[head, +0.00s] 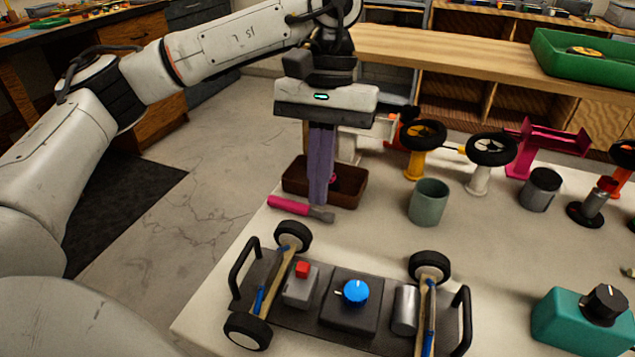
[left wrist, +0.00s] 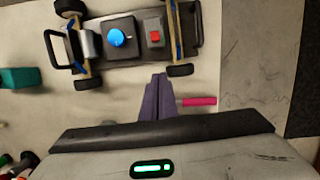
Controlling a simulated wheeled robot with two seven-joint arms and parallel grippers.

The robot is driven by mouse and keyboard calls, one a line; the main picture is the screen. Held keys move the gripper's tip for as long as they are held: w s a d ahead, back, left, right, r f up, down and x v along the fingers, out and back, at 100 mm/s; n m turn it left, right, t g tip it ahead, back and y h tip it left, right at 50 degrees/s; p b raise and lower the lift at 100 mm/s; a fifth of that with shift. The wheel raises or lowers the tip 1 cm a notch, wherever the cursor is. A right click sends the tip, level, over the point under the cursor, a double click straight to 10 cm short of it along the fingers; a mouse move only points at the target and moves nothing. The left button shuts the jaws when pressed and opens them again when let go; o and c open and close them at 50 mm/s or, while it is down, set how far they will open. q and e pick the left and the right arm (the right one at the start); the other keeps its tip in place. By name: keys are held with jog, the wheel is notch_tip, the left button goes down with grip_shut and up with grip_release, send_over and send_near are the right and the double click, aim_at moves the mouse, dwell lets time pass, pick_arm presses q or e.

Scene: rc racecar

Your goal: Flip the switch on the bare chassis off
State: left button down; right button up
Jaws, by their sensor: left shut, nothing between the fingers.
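The bare chassis (head: 304,322) stands on the pale table at the front, with a wheel at each corner and a black handle at each end. It carries a grey block with a red switch (head: 302,269), a black box with a blue knob (head: 355,291) and a silver cylinder (head: 405,310). The red switch also shows in the left wrist view (left wrist: 154,37). My left gripper (head: 320,200) points down behind the chassis, its purple fingers shut and empty, apart from the switch. My right gripper is in neither view.
A pink-handled tool (head: 288,205) lies beside my left fingers, before a brown tray (head: 350,190). A grey-green cup (head: 428,203) and wheels on stands (head: 490,150) are to the right. A teal box with a black knob (head: 570,322) sits at front right.

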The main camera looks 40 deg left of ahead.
aim_at(303, 270)
pick_arm(q)
jog(key=x, duration=0.6)
jog(key=shift+b, duration=0.35)
jog(key=s, duration=0.2)
jog(key=s+d, duration=0.1)
jog(key=shift+f, duration=0.3)
jog(key=shift+s+d, duration=0.15)
jog(key=shift+s, duration=0.35)
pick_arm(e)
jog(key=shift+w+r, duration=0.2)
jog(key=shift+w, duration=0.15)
